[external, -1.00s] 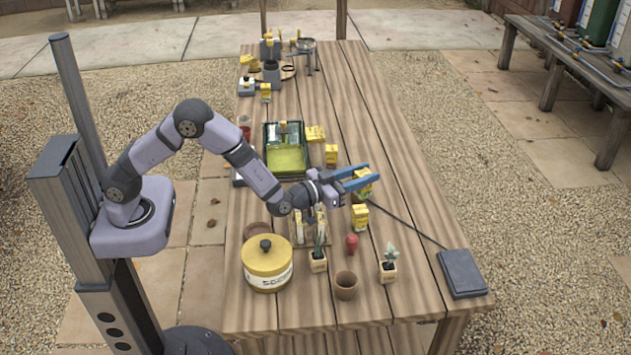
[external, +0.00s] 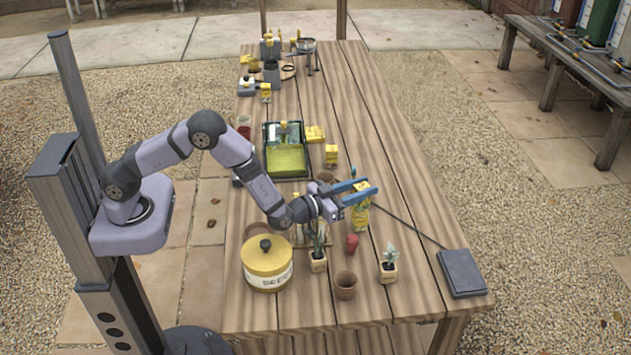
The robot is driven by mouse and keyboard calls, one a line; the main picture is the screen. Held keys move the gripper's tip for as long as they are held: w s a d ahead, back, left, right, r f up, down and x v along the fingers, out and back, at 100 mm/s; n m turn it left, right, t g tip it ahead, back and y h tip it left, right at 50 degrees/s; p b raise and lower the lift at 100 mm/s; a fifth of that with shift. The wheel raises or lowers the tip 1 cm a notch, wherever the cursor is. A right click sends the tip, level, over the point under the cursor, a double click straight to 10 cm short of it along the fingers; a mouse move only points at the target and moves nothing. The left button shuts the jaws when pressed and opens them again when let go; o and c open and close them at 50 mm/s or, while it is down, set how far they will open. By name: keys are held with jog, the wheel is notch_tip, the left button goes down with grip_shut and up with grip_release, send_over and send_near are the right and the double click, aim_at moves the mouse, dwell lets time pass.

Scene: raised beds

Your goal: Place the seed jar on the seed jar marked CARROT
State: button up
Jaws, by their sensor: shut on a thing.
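My gripper (external: 365,188) is shut on a small seed jar (external: 360,198) with a yellow label, over the right middle of the wooden table. The blue fingers cover part of the held jar. A second yellow-labelled seed jar (external: 359,220) stands on the table directly below it. The two look stacked in line, and I cannot tell whether they touch. The lettering on both jars is too small to read, so I cannot confirm which says CARROT.
A large yellow-lidded pot (external: 267,272), potted plants (external: 388,268), a red item (external: 351,243) and a brown pot (external: 345,286) stand nearby. A cable runs to a dark pad (external: 460,272).

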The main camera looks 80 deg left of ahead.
jog(key=shift+f, duration=0.15)
jog(key=o, duration=1.2)
jog(key=shift+r, duration=0.25)
jog(key=shift+s+d+f, duration=0.15)
jog(key=shift+s, duration=0.1)
jog(key=b+v, duration=0.1)
jog(key=v, duration=0.3)
jog(key=shift+s+b, duration=0.3)
jog(key=shift+b, duration=0.05)
notch_tip(320, 180, up, 7)
jog(key=shift+b, duration=0.35)
